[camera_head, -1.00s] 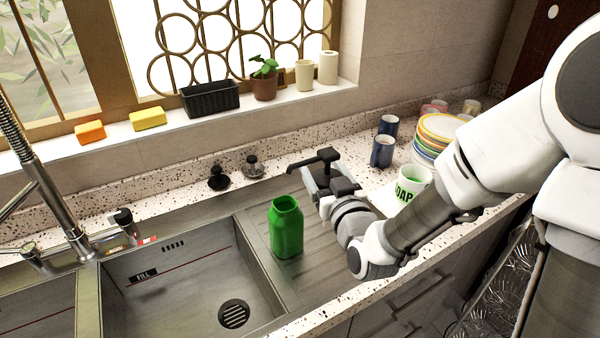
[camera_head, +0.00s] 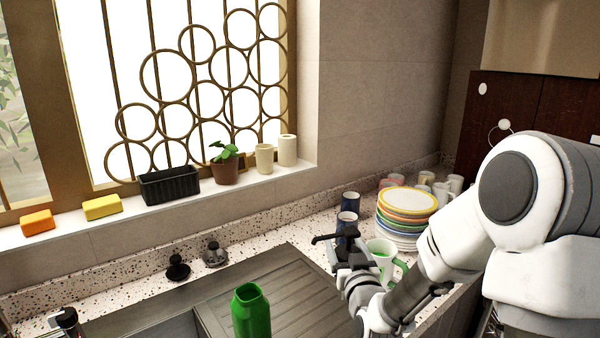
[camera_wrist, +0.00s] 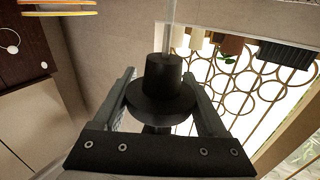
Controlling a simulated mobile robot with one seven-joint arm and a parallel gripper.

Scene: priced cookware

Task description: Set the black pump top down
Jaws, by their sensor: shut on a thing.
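My gripper (camera_head: 346,252) is shut on the black pump top (camera_head: 328,238), whose spout points left in the head view. It is held up in the air, to the right of the open-necked green bottle (camera_head: 251,314), apart from it. In the wrist view the black pump top (camera_wrist: 163,90) sits between both fingers of my gripper (camera_wrist: 165,85), with its wide round collar and a pale tube showing. The green bottle stands on the ribbed drainboard (camera_head: 290,285), its lower part cut off by the frame edge.
The green-and-white mug (camera_head: 383,250), two dark blue cups (camera_head: 347,222) and a stack of coloured plates (camera_head: 402,222) stand close behind and right of my gripper. Two dark stoppers (camera_head: 178,269) stand at the back counter. The drainboard between bottle and gripper is bare.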

